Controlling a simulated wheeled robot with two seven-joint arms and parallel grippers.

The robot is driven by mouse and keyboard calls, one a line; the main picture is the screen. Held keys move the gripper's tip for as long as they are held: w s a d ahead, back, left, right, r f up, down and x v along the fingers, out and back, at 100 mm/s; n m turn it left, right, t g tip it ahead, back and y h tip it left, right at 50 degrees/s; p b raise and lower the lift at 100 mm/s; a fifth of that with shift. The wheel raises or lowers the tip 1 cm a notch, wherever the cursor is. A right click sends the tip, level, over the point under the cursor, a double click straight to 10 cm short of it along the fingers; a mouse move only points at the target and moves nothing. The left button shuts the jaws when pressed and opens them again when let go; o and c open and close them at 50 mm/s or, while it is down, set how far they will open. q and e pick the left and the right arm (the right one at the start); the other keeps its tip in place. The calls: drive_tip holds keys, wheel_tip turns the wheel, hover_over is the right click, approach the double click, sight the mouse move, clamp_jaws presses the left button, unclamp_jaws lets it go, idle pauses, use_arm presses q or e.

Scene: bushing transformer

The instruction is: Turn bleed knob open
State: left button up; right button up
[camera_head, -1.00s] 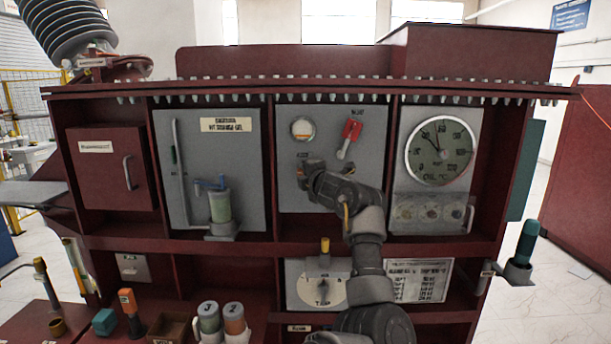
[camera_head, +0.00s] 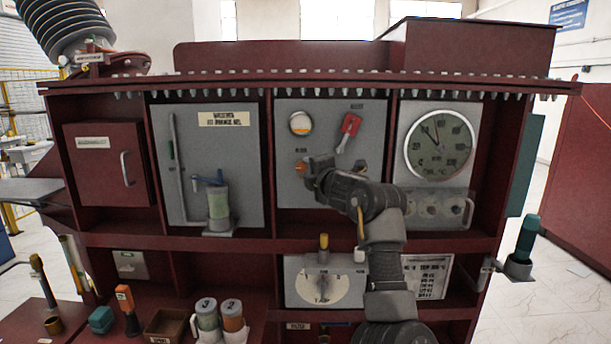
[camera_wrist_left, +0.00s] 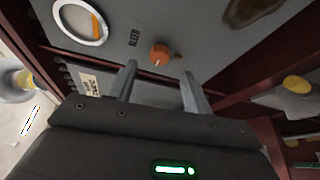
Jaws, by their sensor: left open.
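The bleed knob (camera_head: 300,169) is a small orange knob on the grey middle panel (camera_head: 290,215), below a round sight glass (camera_head: 300,123). In the left wrist view the knob (camera_wrist_left: 160,54) sits beside a dark printed label. My left gripper (camera_wrist_left: 158,74) is open, with its two fingers on either side of the knob's position and the knob appearing just beyond the tips. No contact is visible. In the head view my left gripper (camera_head: 311,174) is just right of the knob and partly hides the panel. My right gripper is not in view.
A large dial gauge (camera_head: 439,147) is to the right. Below are a tap dial (camera_head: 322,288) with a yellow handle and a shelf with jars (camera_head: 207,315).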

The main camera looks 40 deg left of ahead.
use_arm(q)
drive_tip(key=b+v, duration=0.1)
drive_tip(key=v, duration=0.4)
drive_tip(key=shift+s+d, duration=0.15)
drive_tip(key=shift+d, duration=0.05)
